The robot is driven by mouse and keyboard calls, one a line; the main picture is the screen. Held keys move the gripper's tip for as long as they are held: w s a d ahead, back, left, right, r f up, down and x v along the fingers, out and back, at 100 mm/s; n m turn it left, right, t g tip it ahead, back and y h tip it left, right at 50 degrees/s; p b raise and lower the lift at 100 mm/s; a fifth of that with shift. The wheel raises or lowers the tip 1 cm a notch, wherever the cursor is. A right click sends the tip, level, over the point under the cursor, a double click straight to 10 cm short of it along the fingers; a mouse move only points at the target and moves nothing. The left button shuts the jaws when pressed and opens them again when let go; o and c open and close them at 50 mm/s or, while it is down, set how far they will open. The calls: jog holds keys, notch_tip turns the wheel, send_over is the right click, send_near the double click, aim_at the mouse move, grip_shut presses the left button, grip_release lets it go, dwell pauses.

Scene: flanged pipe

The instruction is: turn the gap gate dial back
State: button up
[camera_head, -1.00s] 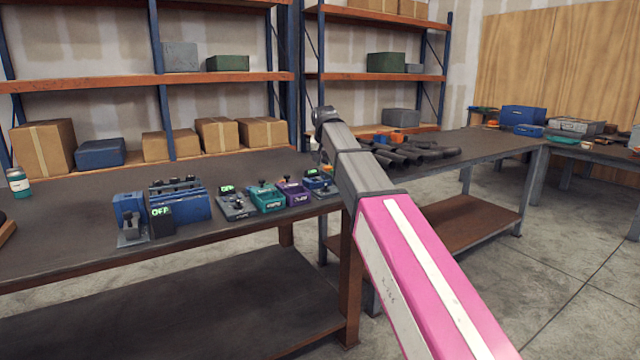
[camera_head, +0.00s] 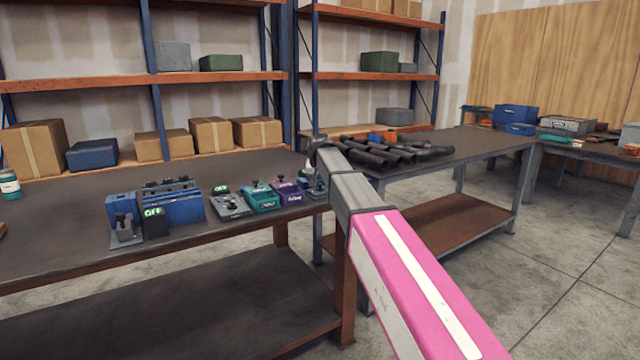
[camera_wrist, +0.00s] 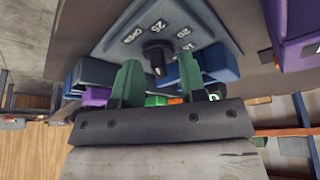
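The dial plate (camera_wrist: 195,27), grey-blue with white marks including 25, 20 and a word that looks like OPEN, fills the top middle of the wrist view. A black knob (camera_wrist: 156,58) stands at its centre. My gripper (camera_wrist: 159,75) is open, its two green fingers apart with the knob showing between and beyond their tips. I cannot tell whether either finger touches the knob. In the head view, my arm reaches the right end of the near bench, and the dial's unit there is mostly hidden by it.
On the near bench (camera_head: 60,215), a purple unit (camera_head: 290,193), a teal unit (camera_head: 262,198), a grey unit (camera_head: 230,205) and a blue fixture (camera_head: 180,205) with an OFF display stand left of my arm. Dark pipes (camera_head: 385,153) lie on the bench behind.

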grip_shut()
jog(key=shift+n, duration=0.3)
jog(key=n+y, duration=0.1)
jog(key=n, duration=0.2)
jog(key=shift+d, duration=0.1)
jog(key=shift+n+g+y, duration=0.5)
jog(key=shift+n+y, duration=0.2)
jog(key=shift+n, duration=0.9)
grip_release()
jog(key=shift+f, duration=0.1)
